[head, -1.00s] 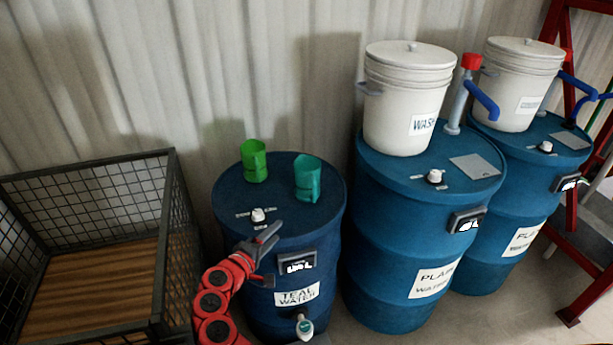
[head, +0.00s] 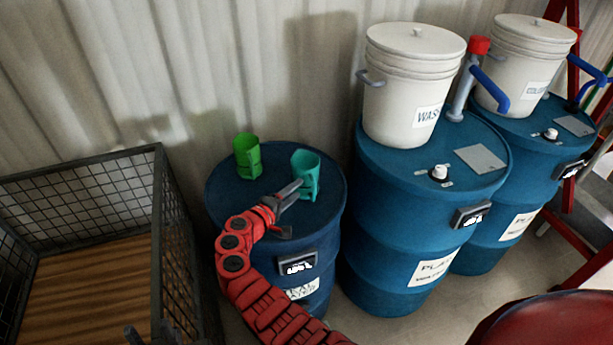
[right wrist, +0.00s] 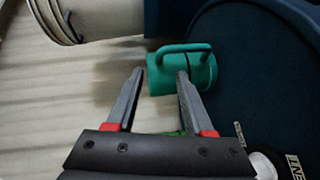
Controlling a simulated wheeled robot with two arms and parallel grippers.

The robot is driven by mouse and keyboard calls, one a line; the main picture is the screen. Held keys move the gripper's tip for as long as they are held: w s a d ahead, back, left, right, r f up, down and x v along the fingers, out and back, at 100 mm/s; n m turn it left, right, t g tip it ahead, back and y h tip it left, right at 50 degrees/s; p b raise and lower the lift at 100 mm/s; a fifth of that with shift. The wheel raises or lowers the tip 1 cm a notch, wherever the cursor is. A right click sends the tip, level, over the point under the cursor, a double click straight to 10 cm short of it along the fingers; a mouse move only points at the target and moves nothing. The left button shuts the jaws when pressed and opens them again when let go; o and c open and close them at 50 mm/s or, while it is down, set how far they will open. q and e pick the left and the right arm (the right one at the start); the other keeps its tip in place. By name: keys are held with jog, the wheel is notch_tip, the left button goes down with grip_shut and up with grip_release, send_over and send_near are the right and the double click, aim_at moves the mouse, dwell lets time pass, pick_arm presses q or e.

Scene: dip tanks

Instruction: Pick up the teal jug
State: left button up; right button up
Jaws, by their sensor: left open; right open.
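The teal jug (head: 306,168) stands upright on top of the teal water drum (head: 222,200). My right gripper (head: 300,190) is open at the jug's near side, with its fingers pointing at it. In the right wrist view the teal jug (right wrist: 163,75) lies just ahead of the open fingers (right wrist: 160,72). One fingertip overlaps the jug there and the other is beside it; contact cannot be told. The jug's handle shows at the top of that view. My left gripper (head: 149,333) only just shows at the bottom left edge.
A green jug (head: 247,157) stands left of the teal jug on the same drum. A wire-mesh crate (head: 158,200) is at the left. The plain water drum (head: 385,230), bearing a white bucket (head: 400,95), stands close at the right. The corrugated wall is behind.

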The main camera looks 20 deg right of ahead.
aim_at(308, 180)
jog(key=x, duration=0.1)
jog(key=p+x, duration=0.1)
jog(key=x, duration=0.1)
jog(key=shift+r, duration=0.25)
jog(key=shift+x, duration=2)
jog(key=shift+a+f, duration=0.1)
jog(key=shift+f, duration=0.05)
grip_shut()
